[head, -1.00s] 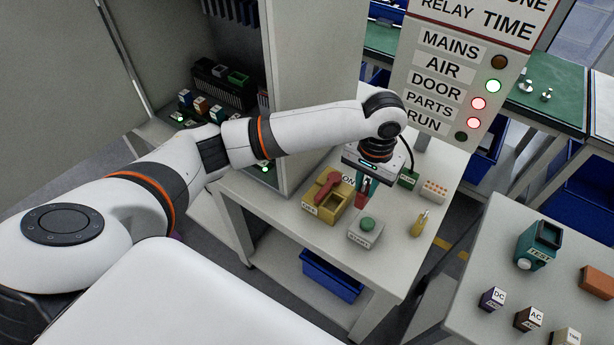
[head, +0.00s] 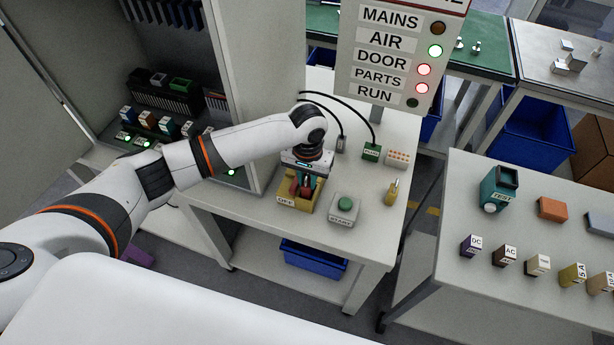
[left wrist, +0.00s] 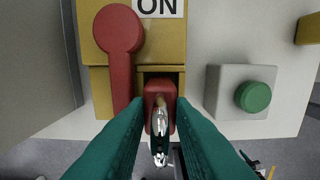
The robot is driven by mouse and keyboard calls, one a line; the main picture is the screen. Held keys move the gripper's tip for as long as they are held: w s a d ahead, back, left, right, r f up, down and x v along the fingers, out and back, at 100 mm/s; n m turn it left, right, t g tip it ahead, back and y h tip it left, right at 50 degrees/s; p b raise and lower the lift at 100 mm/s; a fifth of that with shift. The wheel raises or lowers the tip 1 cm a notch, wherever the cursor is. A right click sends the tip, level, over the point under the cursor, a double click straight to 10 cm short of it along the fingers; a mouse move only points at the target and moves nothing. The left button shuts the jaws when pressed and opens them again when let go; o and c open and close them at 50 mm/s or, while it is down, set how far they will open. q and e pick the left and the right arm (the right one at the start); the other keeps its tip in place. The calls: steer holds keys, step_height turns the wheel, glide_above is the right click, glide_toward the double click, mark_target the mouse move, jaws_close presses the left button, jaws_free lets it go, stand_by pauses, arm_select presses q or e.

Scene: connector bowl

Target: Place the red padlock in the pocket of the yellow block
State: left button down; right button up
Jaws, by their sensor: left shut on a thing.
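The yellow block (head: 285,203) stands on the white table, partly hidden by my left gripper (head: 305,194). In the left wrist view the yellow block (left wrist: 140,50) shows an ON label, a red lever (left wrist: 119,45) and a dark square pocket (left wrist: 160,74). The left gripper (left wrist: 160,118) is shut on the red padlock (left wrist: 160,92), holding its silver shackle between teal fingers. The red padlock's body overlaps the pocket's opening; I cannot tell how deep it sits. My right gripper is not in view.
A green START button box (head: 344,207) stands close to the right of the block. A yellow padlock-like item (head: 392,192) and a green plug (head: 371,152) are further right and back. A cabinet wall (head: 240,90) rises at the left.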

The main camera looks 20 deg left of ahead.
arm_select(q)
steer(key=shift+f, duration=0.15)
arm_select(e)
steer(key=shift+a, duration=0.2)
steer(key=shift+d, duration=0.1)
arm_select(q)
steer(key=c, duration=1.3)
jaws_free()
steer(key=shift+f, duration=0.1)
steer(key=shift+o, duration=0.2)
steer(key=shift+d, duration=0.1)
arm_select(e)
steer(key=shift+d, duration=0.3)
arm_select(q)
steer(key=shift+w, duration=0.1)
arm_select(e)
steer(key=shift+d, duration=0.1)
